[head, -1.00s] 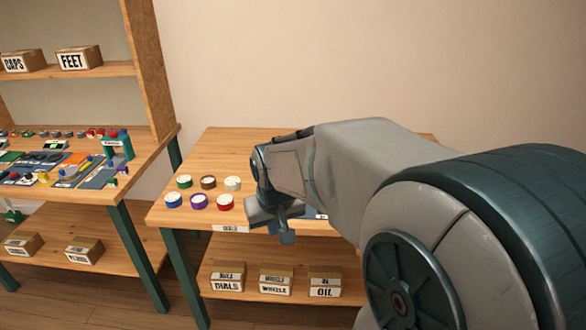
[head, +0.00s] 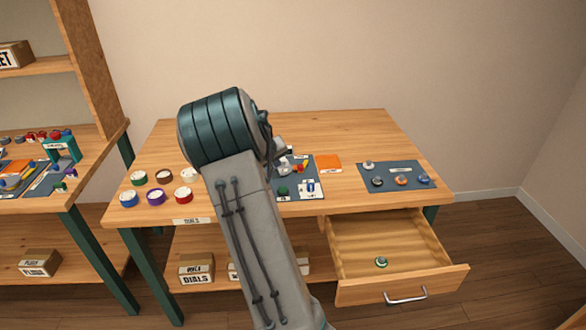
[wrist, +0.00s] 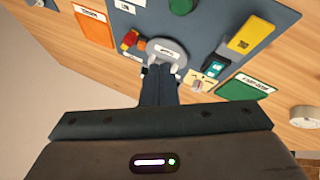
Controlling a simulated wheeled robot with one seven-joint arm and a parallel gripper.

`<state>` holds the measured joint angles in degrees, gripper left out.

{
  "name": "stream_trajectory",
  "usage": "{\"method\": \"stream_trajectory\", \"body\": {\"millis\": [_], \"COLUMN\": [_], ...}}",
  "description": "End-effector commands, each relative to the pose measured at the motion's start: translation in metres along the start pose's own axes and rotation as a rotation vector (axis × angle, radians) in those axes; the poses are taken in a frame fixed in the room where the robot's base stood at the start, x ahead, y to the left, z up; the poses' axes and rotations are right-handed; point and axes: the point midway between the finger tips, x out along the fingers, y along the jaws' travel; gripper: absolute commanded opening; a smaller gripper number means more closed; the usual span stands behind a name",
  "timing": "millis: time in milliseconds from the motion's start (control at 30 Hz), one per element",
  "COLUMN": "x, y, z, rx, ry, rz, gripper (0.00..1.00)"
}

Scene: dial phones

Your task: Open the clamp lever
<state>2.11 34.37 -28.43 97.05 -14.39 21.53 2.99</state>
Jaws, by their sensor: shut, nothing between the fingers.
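My gripper (wrist: 163,66) is shut and empty in the wrist view, its tips at the near edge of a grey round piece (wrist: 168,46) with a white label. A small red and yellow part (wrist: 130,40) sits beside that piece, on the blue-grey mat (wrist: 205,25). I cannot tell for certain which part is the clamp lever, or whether my fingers touch the round piece. In the head view my arm hides part of the mat (head: 314,191), and small red and yellow parts (head: 300,166) show just right of the arm.
A yellow block (wrist: 251,34), a green card (wrist: 246,87) and an orange card (wrist: 92,26) lie around the round piece. Several dials, including a red-sided one (head: 184,193), stand left of my arm. A second mat (head: 397,175) lies right. An open drawer (head: 393,245) juts out below.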

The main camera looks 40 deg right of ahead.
Motion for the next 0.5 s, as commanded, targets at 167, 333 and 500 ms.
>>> {"method": "stream_trajectory", "body": {"millis": [167, 333, 500], "x": [0.0, 0.003, 0.021], "y": [0.0, 0.0, 0.0], "z": [0.0, 0.0, 0.001], "rx": [0.001, 0.001, 0.002], "ry": [0.0, -0.001, -0.004], "rz": [-0.001, -0.001, -0.001], "gripper": [0.0, 0.0, 0.0]}}
